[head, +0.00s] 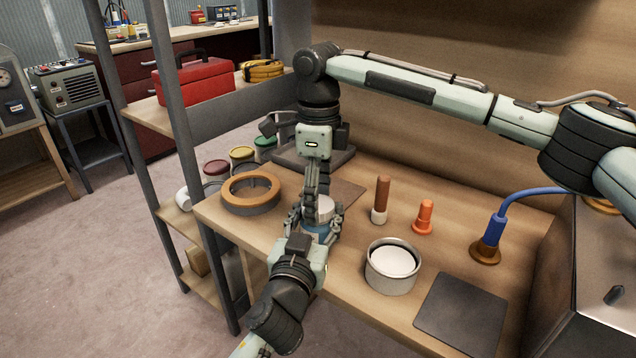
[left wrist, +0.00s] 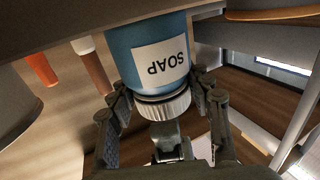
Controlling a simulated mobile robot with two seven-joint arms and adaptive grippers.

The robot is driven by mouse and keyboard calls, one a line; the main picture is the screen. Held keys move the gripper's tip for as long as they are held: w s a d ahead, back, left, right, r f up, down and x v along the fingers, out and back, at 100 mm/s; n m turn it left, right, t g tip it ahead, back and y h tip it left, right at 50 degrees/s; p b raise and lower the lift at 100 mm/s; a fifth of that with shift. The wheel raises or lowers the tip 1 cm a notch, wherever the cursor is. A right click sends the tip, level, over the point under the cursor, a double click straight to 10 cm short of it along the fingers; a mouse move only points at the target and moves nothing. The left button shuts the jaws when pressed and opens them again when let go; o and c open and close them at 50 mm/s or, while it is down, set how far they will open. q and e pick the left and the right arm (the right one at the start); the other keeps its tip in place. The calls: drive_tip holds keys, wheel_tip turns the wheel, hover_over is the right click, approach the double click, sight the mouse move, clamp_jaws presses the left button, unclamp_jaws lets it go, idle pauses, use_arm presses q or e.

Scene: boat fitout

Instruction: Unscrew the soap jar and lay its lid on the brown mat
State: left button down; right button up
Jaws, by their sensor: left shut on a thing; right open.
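The blue soap jar (head: 320,236) stands near the table's front edge, its white lid (head: 325,208) on top. In the left wrist view the jar (left wrist: 122,50) appears upside down with its SOAP label, and the ribbed lid (left wrist: 165,107) shows below it. My left gripper (head: 312,232) is shut on the jar from the front. My right gripper (head: 316,200) is open, pointing down with its fingers at the lid; whether they touch it is unclear. The brown mat (head: 348,192) lies behind the jar, partly hidden by my right gripper, with no lid seen on it.
A round pot (head: 392,280) and a dark grey mat (head: 460,316) are to the right. A brown-handled tool (head: 382,194), an orange piece (head: 424,218) and a blue-stemmed fixture (head: 490,240) stand behind them. A brown and grey ring (head: 250,206) lies left of the jar.

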use_arm(q)
drive_tip(key=shift+f, duration=0.3)
use_arm(e)
drive_tip(key=shift+f, duration=0.15)
drive_tip(key=c, duration=1.2)
drive_tip(key=n, duration=0.3)
drive_tip(key=o, duration=1.3)
drive_tip(key=shift+c, duration=0.2)
drive_tip(key=shift+r, duration=2.3)
use_arm(q)
drive_tip(key=c, duration=1)
unclamp_jaws()
drive_tip(key=o, duration=0.4)
drive_tip(key=shift+r, duration=0.2)
